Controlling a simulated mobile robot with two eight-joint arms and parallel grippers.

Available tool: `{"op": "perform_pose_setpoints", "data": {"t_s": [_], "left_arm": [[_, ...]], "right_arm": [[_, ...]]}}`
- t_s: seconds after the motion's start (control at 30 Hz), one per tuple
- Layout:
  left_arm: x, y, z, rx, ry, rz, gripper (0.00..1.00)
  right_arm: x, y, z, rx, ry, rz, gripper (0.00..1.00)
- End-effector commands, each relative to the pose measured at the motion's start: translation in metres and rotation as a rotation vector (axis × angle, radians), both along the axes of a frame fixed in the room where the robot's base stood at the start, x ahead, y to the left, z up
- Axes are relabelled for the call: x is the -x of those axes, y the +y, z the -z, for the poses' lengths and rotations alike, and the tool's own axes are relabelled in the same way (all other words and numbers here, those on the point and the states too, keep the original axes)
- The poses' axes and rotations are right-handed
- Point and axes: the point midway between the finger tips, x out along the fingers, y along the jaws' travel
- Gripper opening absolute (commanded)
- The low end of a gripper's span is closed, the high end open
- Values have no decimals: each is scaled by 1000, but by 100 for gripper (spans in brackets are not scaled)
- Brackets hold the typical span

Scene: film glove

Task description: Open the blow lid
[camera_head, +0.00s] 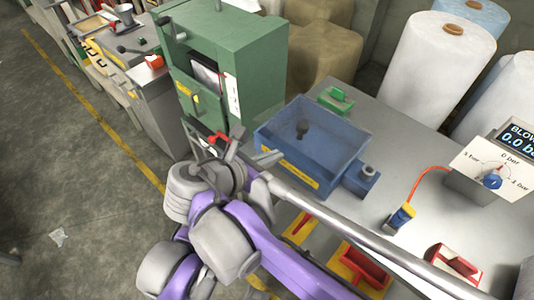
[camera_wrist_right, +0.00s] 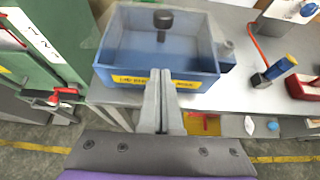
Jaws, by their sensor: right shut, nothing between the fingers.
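The blue box (camera_head: 283,165) stands on the grey bench, with a yellow label on its front wall. Its top looks like a see-through blue lid (camera_head: 330,138) with a dark knob (camera_head: 302,128); I cannot tell whether this top is closed. The box also shows in the right wrist view (camera_wrist_right: 112,62), with the knob (camera_wrist_right: 163,19) near its far side. My right gripper (camera_head: 268,158) is at the front of the box. In the right wrist view its fingers (camera_wrist_right: 160,76) are together, empty, and overlap the label; contact is unclear. My left gripper is out of view.
A green machine (camera_head: 238,85) stands left of the box. A small green part (camera_head: 336,99) lies behind it. To the right are a blue-and-yellow connector (camera_head: 400,218) on an orange cable, a display box (camera_head: 497,170) and white rolls (camera_head: 437,70). Red-handled parts (camera_head: 455,260) lie nearer.

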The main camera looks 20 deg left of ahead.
Motion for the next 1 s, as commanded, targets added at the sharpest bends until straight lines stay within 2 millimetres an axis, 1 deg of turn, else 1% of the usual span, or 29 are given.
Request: {"op": "perform_pose_setpoints", "data": {"t_s": [0.03,0.1,0.2,0.33,0.5,0.8,1.0], "left_arm": [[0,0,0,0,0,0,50],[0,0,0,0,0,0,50],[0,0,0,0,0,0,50],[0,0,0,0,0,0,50],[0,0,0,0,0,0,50],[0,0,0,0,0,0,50],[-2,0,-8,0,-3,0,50]], "right_arm": [[-9,-4,5,0,0,6,0],[-19,-8,12,0,1,6,0],[-32,-13,20,0,1,4,0],[-43,-16,27,-2,2,4,0],[-49,-17,31,-2,1,1,0],[-49,-17,30,-2,1,1,0],[-56,-18,22,-10,25,3,0]]}}
